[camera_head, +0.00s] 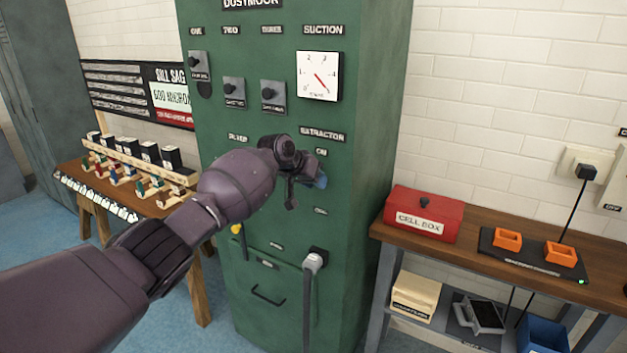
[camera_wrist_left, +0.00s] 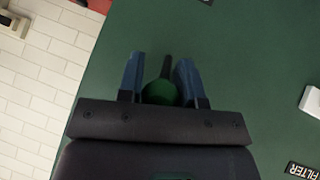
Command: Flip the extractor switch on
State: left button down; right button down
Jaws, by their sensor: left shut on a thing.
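The green cabinet (camera_head: 225,120) carries an EXTRACTOR label (camera_head: 322,135) with an ON label (camera_head: 321,152) below it and a small label lower down. My left gripper (camera_head: 308,182) is at the panel between these two labels and hides the extractor switch in the head view. In the left wrist view, its two blue fingers (camera_wrist_left: 158,78) stand either side of the switch's green ball knob (camera_wrist_left: 160,93), with a dark stem (camera_wrist_left: 167,66) beyond it. The gripper is shut on the knob. I cannot tell the lever's position. My right gripper is not in view.
A SUCTION dial (camera_head: 319,76) and several small switches sit above on the cabinet. A bench with a red cell box (camera_head: 424,213) stands at the right. A wooden table (camera_head: 160,205) with several small items stands at the left.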

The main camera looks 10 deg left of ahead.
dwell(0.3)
pick_arm(q)
jog(key=c, duration=0.8)
grip_release()
jog(key=shift+d, duration=0.1)
jog(key=shift+r, duration=0.1)
jog(key=v, duration=1)
jog(key=shift+s+r, duration=0.15)
jog(key=shift+r, duration=0.1)
